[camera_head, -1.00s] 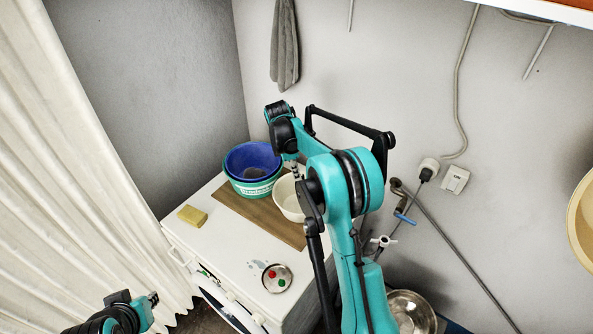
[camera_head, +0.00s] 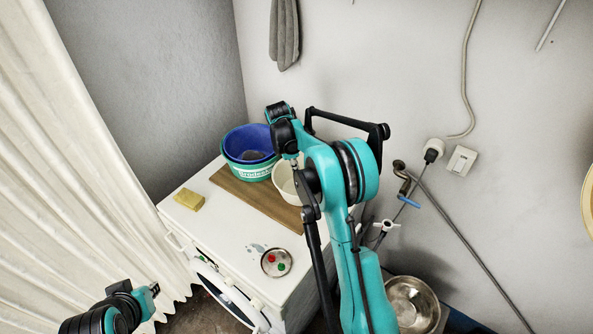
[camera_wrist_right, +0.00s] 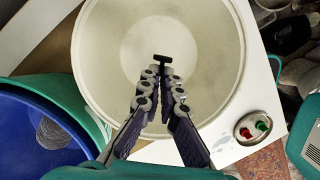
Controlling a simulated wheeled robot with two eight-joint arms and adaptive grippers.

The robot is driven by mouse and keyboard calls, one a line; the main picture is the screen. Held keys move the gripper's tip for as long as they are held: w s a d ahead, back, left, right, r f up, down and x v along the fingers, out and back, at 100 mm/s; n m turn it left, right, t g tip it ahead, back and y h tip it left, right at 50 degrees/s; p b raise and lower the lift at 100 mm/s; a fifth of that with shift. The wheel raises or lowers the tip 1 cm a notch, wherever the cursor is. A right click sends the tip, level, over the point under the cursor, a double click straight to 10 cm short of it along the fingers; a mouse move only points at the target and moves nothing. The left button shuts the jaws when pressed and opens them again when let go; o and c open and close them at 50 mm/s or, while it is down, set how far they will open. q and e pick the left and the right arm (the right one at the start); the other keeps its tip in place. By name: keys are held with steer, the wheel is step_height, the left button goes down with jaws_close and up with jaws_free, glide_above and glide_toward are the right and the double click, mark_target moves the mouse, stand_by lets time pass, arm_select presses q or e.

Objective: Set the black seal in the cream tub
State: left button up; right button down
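The cream tub (camera_head: 284,181) stands on the brown board, partly hidden by my right arm in the head view. In the right wrist view the tub (camera_wrist_right: 205,40) fills the upper middle, with its pale inside visible. My right gripper (camera_wrist_right: 163,82) is over the tub opening, pointing into it. Its fingers are close together on a small dark T-shaped piece, the black seal (camera_wrist_right: 162,59), which shows at the fingertips. I cannot tell whether the seal touches the tub floor. My left gripper (camera_head: 154,289) is low at the left, away from the tub; its finger gap is unclear.
A blue tub (camera_head: 249,138) sits inside a teal-green one (camera_head: 243,171) beside the cream tub. A yellow sponge (camera_head: 189,199) and a round dish (camera_head: 265,271) with red and green pieces are on the white top. A tap (camera_head: 404,180) and metal bowl (camera_head: 413,304) are at right.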

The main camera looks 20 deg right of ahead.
steer(key=c, duration=1.6)
jaws_free()
steer(key=shift+c, duration=0.2)
steer(key=d+p+v, duration=0.1)
steer(key=p+v, duration=0.3)
steer(key=v, duration=0.2)
steer(key=shift+s+r, duration=0.15)
steer(key=shift+r, duration=0.4)
steer(key=shift+d, duration=0.1)
